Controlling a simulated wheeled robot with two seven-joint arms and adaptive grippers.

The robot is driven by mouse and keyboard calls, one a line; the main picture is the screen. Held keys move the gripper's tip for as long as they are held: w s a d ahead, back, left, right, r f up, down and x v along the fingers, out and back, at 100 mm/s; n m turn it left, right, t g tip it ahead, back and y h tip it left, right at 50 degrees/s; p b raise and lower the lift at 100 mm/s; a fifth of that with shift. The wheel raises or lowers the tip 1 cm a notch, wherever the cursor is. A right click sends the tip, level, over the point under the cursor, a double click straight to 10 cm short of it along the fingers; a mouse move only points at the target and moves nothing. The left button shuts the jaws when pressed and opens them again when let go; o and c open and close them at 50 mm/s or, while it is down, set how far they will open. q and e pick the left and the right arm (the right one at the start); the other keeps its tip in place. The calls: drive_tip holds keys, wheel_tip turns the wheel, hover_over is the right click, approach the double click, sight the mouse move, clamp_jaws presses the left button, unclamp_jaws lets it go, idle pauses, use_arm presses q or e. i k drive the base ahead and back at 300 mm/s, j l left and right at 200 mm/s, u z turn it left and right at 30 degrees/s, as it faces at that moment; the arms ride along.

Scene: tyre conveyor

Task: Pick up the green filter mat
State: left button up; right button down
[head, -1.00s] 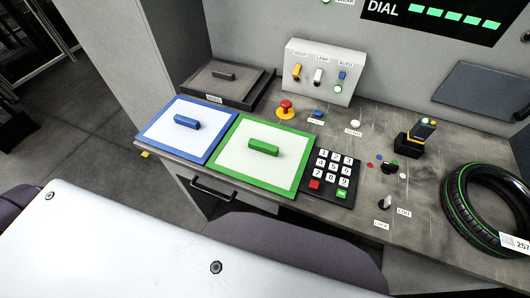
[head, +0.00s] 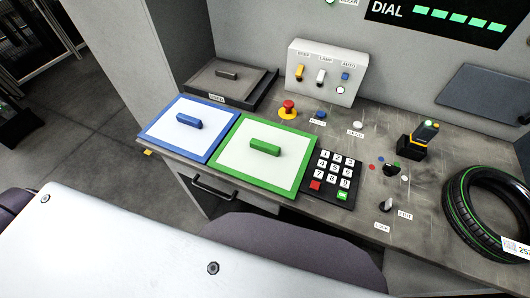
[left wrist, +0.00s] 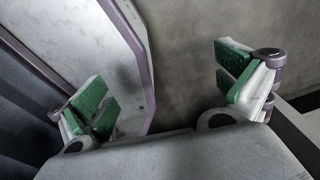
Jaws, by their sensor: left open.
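The green filter mat (head: 241,171) is a white square panel with a green border and a green bar handle (head: 265,147) on top. It lies flat on the desk in the head view, right of a blue-bordered mat (head: 165,130). My left gripper (left wrist: 165,95) is open and empty in the left wrist view, its green-padded fingers wide apart. It faces a pale panel with a purple edge and a grey surface. The mat does not show in the left wrist view. Neither gripper shows in the head view.
A keypad (head: 331,175) sits just right of the green mat. A dark tray (head: 225,82) stands behind the mats, with a red stop button (head: 288,107) and a switch box (head: 326,74) nearby. A drawer handle (head: 215,191) juts from the front. A tyre (head: 485,210) lies at right.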

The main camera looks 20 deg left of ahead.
sight(265, 149)
drive_tip(key=l+u, duration=0.15)
drive_tip(key=u, duration=0.25)
drive_tip(key=l+u, duration=0.2)
drive_tip(key=u, duration=0.15)
